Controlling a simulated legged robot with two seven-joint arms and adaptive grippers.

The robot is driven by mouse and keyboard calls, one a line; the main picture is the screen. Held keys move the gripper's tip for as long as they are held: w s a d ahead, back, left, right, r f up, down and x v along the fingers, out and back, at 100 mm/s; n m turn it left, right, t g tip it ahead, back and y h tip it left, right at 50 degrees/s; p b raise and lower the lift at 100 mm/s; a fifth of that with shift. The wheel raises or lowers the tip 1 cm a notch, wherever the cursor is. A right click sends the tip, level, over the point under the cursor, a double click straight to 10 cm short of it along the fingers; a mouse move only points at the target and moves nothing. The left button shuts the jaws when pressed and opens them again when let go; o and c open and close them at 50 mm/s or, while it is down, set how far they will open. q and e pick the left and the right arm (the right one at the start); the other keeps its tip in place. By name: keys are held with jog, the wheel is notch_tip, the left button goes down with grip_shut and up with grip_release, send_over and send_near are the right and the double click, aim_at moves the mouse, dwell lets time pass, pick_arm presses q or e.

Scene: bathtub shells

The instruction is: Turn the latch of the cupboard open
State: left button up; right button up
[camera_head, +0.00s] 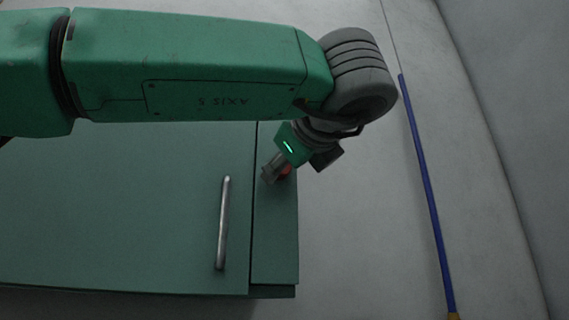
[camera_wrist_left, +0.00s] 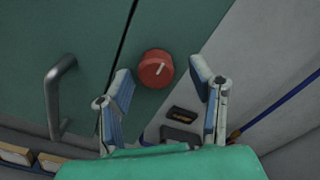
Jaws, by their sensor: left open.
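The cupboard (camera_head: 120,220) is dark green, with a vertical metal handle (camera_head: 223,222) on its door. The latch is a round red knob with a white line on its face, seen in the left wrist view (camera_wrist_left: 156,68) on the panel beside the door gap. In the head view only a sliver of the red latch (camera_head: 286,170) shows behind my gripper. My left gripper (camera_head: 268,174) is at the latch in the head view. In the left wrist view its two fingers (camera_wrist_left: 164,82) are spread, with the knob between and beyond them; contact is not visible. My right gripper is not in view.
The handle also shows in the left wrist view (camera_wrist_left: 54,100), left of the fingers. A blue pole (camera_head: 427,190) stands right of the cupboard against a pale wall. Small dark blocks (camera_wrist_left: 180,125) lie below the knob. The pale area between cupboard and pole is clear.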

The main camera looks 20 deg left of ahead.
pick_arm(q)
jog(key=shift+d, duration=0.4)
jog(key=shift+c, duration=0.8)
jog(key=shift+s+a+r, duration=0.1)
jog(key=shift+a, duration=0.05)
jog(key=c, duration=0.7)
jog(key=shift+s+a, duration=0.2)
jog(key=shift+a, duration=0.2)
grip_shut()
jog(key=shift+w+a+r, duration=0.1)
jog(key=shift+w+a, duration=0.05)
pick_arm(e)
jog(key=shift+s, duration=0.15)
